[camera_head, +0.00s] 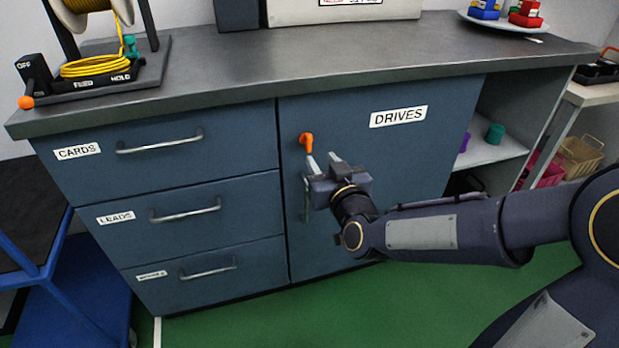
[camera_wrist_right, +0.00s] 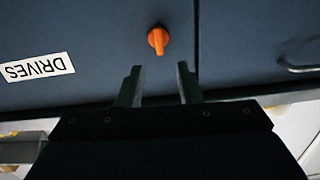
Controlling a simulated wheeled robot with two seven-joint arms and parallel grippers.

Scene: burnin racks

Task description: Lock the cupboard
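The cupboard door (camera_head: 385,155), labelled DRIVES, is shut in the head view, right of the drawers. An orange turn-knob (camera_head: 306,141) sits at its upper left; its tab hangs downward. The knob also shows in the right wrist view (camera_wrist_right: 158,40), in front of the fingers. A vertical metal handle (camera_head: 306,200) is below it, partly behind my gripper. My right gripper (camera_head: 323,162) is open and empty, just below and in front of the knob, not touching it. Its two fingers (camera_wrist_right: 158,85) stand apart in the wrist view. My left gripper is not in view.
Closed drawers (camera_head: 160,145) with bar handles are left of the door. The grey worktop (camera_head: 300,62) overhangs above, carrying a yellow cable reel (camera_head: 95,65) and a white plate (camera_head: 500,22). Open shelves (camera_head: 490,152) are at right. A blue cart (camera_head: 75,280) stands at lower left.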

